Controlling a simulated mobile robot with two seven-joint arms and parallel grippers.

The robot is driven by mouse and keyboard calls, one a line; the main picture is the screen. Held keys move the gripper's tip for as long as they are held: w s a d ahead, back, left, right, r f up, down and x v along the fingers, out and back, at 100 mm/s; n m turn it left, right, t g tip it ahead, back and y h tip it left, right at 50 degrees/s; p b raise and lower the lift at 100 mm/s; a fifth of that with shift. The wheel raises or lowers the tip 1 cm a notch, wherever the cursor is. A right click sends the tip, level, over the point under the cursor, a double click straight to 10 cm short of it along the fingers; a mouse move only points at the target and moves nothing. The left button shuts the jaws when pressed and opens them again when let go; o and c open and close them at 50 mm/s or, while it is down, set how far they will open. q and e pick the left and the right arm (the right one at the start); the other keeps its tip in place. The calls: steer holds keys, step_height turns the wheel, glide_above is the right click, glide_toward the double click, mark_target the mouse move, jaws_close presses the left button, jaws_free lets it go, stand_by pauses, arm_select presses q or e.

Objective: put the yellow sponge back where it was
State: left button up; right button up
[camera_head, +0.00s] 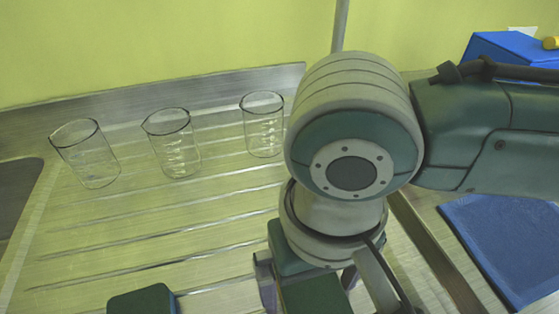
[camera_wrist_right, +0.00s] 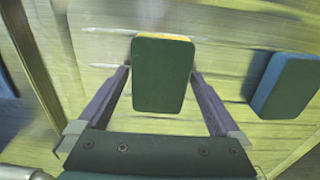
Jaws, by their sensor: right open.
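The yellow sponge (camera_wrist_right: 163,76) shows a dark green top and a thin yellow edge. In the right wrist view it lies between the two fingers of my right gripper (camera_wrist_right: 160,88), which is open around it with gaps at both sides. In the head view my right gripper (camera_head: 306,284) is low in the middle, mostly hidden by my wrist, with the sponge's green top (camera_head: 316,295) partly showing below. I cannot tell whether the sponge touches the surface. My left gripper is not in view.
A second green-topped sponge with a blue side (camera_head: 140,301) lies to the left on the ribbed draining board (camera_head: 90,240); the wrist view shows it at right (camera_wrist_right: 288,86). Three glass beakers (camera_head: 264,125) stand behind. A blue mat (camera_head: 510,240) and a blue box (camera_head: 505,48) are at right.

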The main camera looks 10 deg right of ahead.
mark_target(311, 288)
step_height(311, 288, up, 12)
steer(key=p, duration=0.3)
steer(key=s+a+n+t+y, duration=0.2)
steer(key=s+a+y, duration=0.1)
steer(key=a+y, duration=0.1)
steer(key=s+d+f+h, duration=0.2)
steer(key=d, duration=0.5)
steer(key=s+d+f+t+h, duration=0.1)
steer(key=s+d+f, duration=0.1)
steer(key=d, duration=0.5)
steer(key=shift+s+d+f+t+h, duration=0.15)
steer(key=shift+s+d+t+h, duration=0.2)
steer(key=shift+s, duration=0.2)
